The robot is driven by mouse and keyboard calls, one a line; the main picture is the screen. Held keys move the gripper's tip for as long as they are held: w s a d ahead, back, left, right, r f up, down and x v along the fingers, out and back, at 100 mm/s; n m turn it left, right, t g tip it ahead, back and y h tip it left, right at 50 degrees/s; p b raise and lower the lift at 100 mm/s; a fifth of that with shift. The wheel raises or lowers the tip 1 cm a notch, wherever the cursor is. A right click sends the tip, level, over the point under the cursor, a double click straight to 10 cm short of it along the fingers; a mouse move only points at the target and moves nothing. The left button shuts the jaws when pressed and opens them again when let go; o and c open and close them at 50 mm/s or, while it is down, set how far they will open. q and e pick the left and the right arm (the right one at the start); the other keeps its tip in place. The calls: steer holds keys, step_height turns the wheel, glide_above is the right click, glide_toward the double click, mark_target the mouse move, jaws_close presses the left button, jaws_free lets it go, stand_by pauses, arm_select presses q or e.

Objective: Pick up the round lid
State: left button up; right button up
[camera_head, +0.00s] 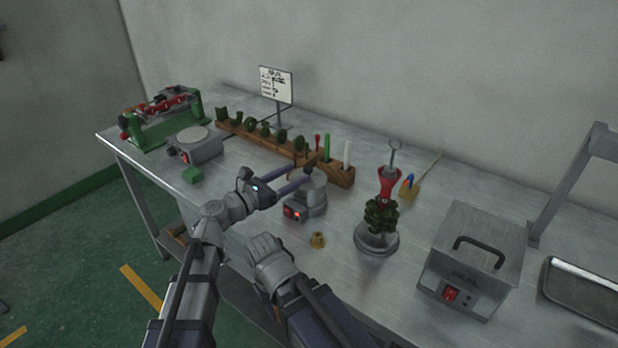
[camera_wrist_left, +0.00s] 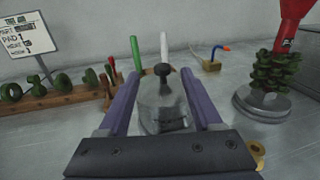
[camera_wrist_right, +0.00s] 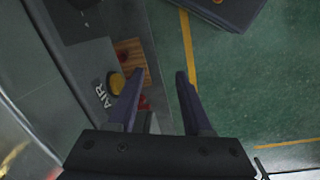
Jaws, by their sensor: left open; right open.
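The round lid (camera_wrist_left: 162,98) is grey with a dark knob on top, seen in the left wrist view between my left gripper's fingers. It appears to sit on the small heated pot (camera_head: 316,205) with a red-lit switch in the head view. My left gripper (camera_wrist_left: 161,76) is open, its purple fingers on either side of the lid and knob. I cannot tell whether they touch it. The pot is partly hidden by the gripper. My right gripper (camera_wrist_right: 158,76) is open and empty, low near the table's front edge, over the floor side.
A wooden rack with green wax pieces (camera_head: 265,134) and a tool block (camera_head: 340,174) stand behind. A green wax tree on a round base (camera_head: 377,240) and a grey box with a handle (camera_head: 470,255) stand to the right. A small brass piece (camera_head: 317,240) lies in front.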

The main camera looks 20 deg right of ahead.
mark_target(308, 167)
arm_select(q)
steer(key=shift+x, duration=2.7)
steer(key=shift+s, duration=0.2)
steer(key=shift+c, duration=0.3)
jaws_close()
